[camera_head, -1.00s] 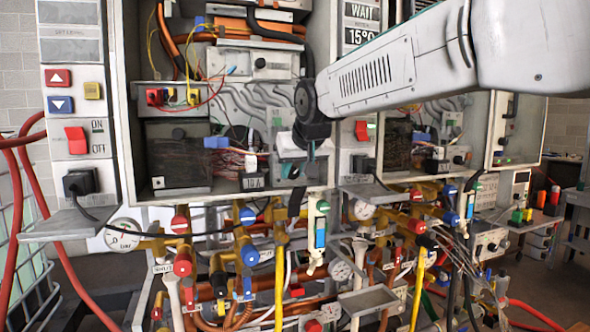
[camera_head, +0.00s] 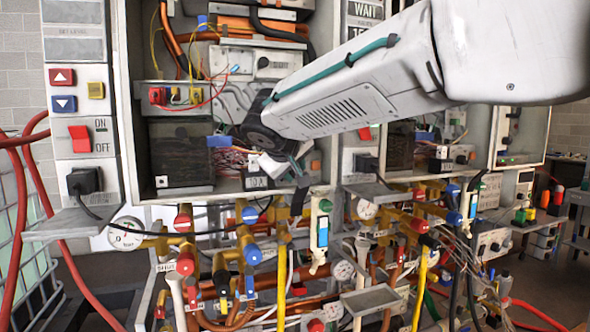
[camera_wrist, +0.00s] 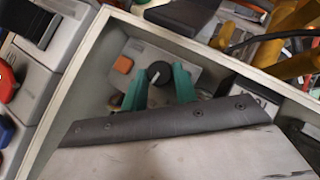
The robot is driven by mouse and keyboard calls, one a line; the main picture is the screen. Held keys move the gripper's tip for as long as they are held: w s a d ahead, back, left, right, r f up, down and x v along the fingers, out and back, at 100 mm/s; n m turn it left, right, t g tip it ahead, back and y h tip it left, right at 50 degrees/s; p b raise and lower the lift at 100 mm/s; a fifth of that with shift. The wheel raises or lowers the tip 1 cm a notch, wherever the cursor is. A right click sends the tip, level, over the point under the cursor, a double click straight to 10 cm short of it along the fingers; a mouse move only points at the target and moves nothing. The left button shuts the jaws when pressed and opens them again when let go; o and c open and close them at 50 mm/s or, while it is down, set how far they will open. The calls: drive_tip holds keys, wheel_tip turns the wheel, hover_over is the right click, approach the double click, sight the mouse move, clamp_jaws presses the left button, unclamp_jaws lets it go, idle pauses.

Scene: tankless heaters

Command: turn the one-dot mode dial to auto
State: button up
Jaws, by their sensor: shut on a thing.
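A black round dial (camera_wrist: 159,72) with a pale pointer line sits on a grey panel inside the cabinet in the wrist view. The two green fingers of my gripper (camera_wrist: 158,85) are on either side of it, shut on it. The pointer line lies slanted in the picture. Any dot mark and the word auto cannot be made out. In the head view my gripper (camera_head: 294,166) reaches into the lower right corner of the open heater cabinet (camera_head: 225,187), and the dial is hidden there.
An orange button (camera_wrist: 122,64) is close beside the dial, left of it in the wrist view. The cabinet's pale rim (camera_wrist: 200,47) runs close by. Brass valves and pipes (camera_head: 245,238) crowd below. A second open cabinet (camera_head: 500,130) stands to the right.

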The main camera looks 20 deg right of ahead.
drive_tip(key=shift+f+h, duration=0.15)
drive_tip(key=shift+h, duration=0.25)
idle(0.3)
drive_tip(key=o, duration=1)
drive_tip(key=shift+n, duration=0.3)
drive_tip(key=v, duration=0.8)
